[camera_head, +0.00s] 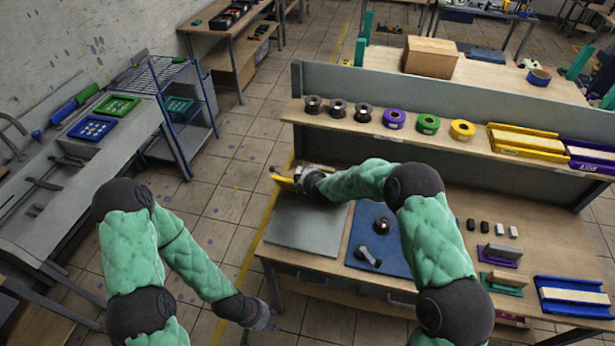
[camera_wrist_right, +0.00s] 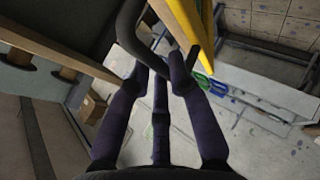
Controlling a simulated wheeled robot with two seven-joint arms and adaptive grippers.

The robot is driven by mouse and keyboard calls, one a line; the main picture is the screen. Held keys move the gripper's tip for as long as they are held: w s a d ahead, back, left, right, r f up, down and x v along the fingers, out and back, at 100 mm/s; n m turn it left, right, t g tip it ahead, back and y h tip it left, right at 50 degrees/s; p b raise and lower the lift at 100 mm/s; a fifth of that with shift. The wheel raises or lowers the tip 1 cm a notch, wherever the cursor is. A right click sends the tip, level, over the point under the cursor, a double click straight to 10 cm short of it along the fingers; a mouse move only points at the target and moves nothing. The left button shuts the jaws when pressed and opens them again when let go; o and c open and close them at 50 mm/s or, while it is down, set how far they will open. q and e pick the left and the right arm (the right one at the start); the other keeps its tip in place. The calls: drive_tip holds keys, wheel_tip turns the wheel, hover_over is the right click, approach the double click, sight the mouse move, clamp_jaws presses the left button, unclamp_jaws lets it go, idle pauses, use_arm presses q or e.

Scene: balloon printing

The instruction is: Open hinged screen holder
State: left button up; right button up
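A yellow edged part (camera_head: 284,183), apparently of the hinged screen holder, shows at the bench's left end, beyond a flat grey plate (camera_head: 308,230). My right gripper (camera_head: 302,180) is at this part, with the forearm hiding much of it. In the right wrist view the yellow bar (camera_wrist_right: 188,22) runs along the top, with a dark curved handle (camera_wrist_right: 128,30) beside it. The dark fingers of my right gripper (camera_wrist_right: 161,72) reach this handle; their grip on it is unclear. My left gripper (camera_head: 264,318) hangs low, off the bench's front left corner, away from the holder.
A blue mat (camera_head: 376,228) with a dark tool lies right of the grey plate. Spools and trays line the shelf (camera_head: 350,122) behind. Small blocks and a blue tray (camera_head: 574,297) occupy the bench's right side. Tiled floor (camera_head: 225,200) is clear at left.

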drive_tip(key=shift+o, duration=1.4)
drive_tip(key=v, duration=1.2)
drive_tip(key=shift+f, duration=0.15)
